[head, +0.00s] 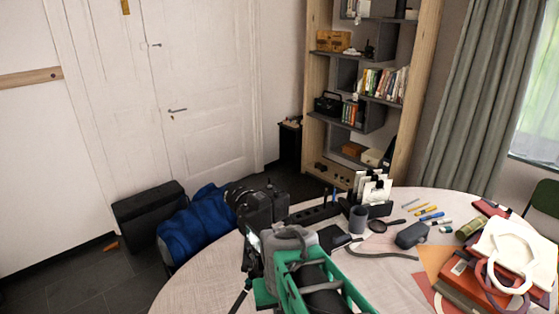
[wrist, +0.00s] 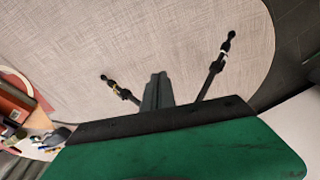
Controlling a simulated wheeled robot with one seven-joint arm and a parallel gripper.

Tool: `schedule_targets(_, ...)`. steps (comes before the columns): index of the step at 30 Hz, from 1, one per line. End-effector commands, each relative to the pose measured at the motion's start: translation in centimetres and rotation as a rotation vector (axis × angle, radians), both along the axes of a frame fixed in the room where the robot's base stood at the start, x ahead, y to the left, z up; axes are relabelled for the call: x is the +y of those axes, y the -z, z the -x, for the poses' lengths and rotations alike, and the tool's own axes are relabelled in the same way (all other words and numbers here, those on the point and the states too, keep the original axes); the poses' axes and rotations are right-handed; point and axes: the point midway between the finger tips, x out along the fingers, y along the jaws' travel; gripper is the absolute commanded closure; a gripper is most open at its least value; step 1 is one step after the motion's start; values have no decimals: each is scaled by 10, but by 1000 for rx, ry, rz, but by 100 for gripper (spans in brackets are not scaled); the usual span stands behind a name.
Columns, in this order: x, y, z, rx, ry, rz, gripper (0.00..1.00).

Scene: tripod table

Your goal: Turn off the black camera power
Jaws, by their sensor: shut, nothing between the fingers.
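My gripper (wrist: 157,78) is shut and empty in the wrist view, pointing over the pale tabletop. The camera body is not in the wrist view. Its power switch cannot be made out.
The round table (head: 200,270) carries a black power strip (head: 313,215), a dark cup (head: 358,218), a magnifier, pens and a grey box (head: 411,235). The table's near left is clear.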

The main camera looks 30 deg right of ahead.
Motion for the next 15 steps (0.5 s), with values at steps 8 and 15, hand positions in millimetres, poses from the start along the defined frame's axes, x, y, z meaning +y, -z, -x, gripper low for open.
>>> schedule_targets(8,-172,-76,-13,-35,352,-131,100)
schedule_targets(15,-268,-161,-83,-308,209,-184,100)
